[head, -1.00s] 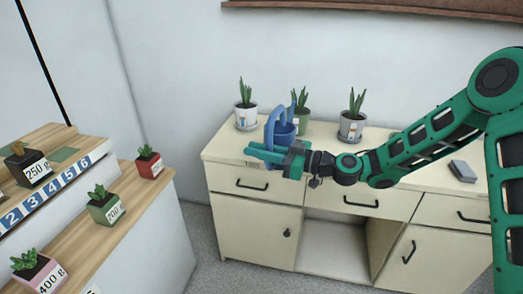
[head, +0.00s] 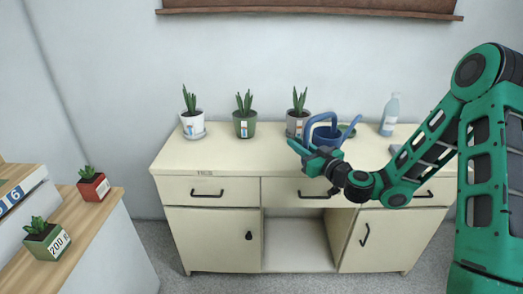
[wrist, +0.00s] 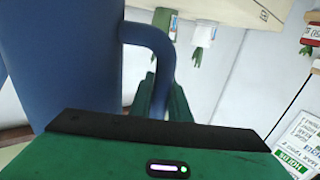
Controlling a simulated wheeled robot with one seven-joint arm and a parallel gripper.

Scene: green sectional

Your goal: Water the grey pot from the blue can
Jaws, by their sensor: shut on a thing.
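The grey pot (head: 295,124) with a spiky green plant stands on the cabinet top, the rightmost of three pots there. The blue can (head: 328,138) is in front and to the right of it in the head view, upright or nearly so, its handle overlapping the pot's right edge. My green gripper (head: 303,149) is shut on the can's handle, above the cabinet's front edge. In the wrist view, the can's body (wrist: 62,60) fills the left side, and my fingers (wrist: 165,98) are at the curved handle. The can's inside is hidden.
A white pot (head: 193,127) and a green pot (head: 244,126) stand left of the grey pot. A pale blue bottle (head: 390,116) stands at the back right. The cabinet's left front top (head: 215,155) is clear. A shelf with small cube pots is at far left.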

